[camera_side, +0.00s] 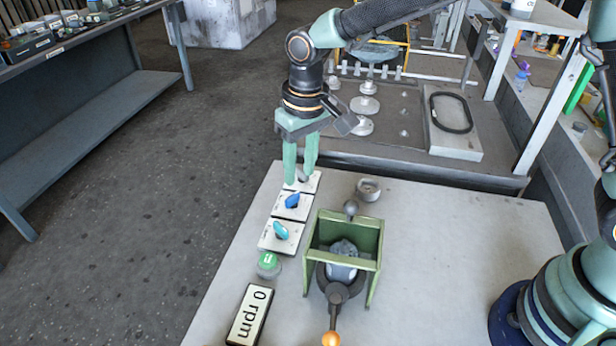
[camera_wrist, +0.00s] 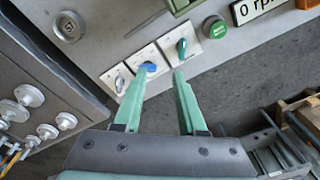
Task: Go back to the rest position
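My gripper (camera_side: 300,180) points down over the far end of the row of switch plates in the side view. In the wrist view its two green fingers (camera_wrist: 160,80) are clearly apart with nothing between their tips. Three white plates carry a grey knob (camera_wrist: 119,82), a blue knob (camera_side: 292,200) and a teal knob (camera_side: 281,230). The grey knob's plate (camera_side: 313,184) is partly hidden behind the fingertips in the side view. I cannot tell whether the fingers touch the grey knob or are above it.
A green frame (camera_side: 367,248) holding a grey blower stands right of the plates, with an orange-tipped lever (camera_side: 331,338). A green button (camera_side: 268,264), a "0 rpm" display (camera_side: 250,315) and a round grey part (camera_side: 368,188) are on the bench (camera_side: 440,260). The bench's right side is mostly clear.

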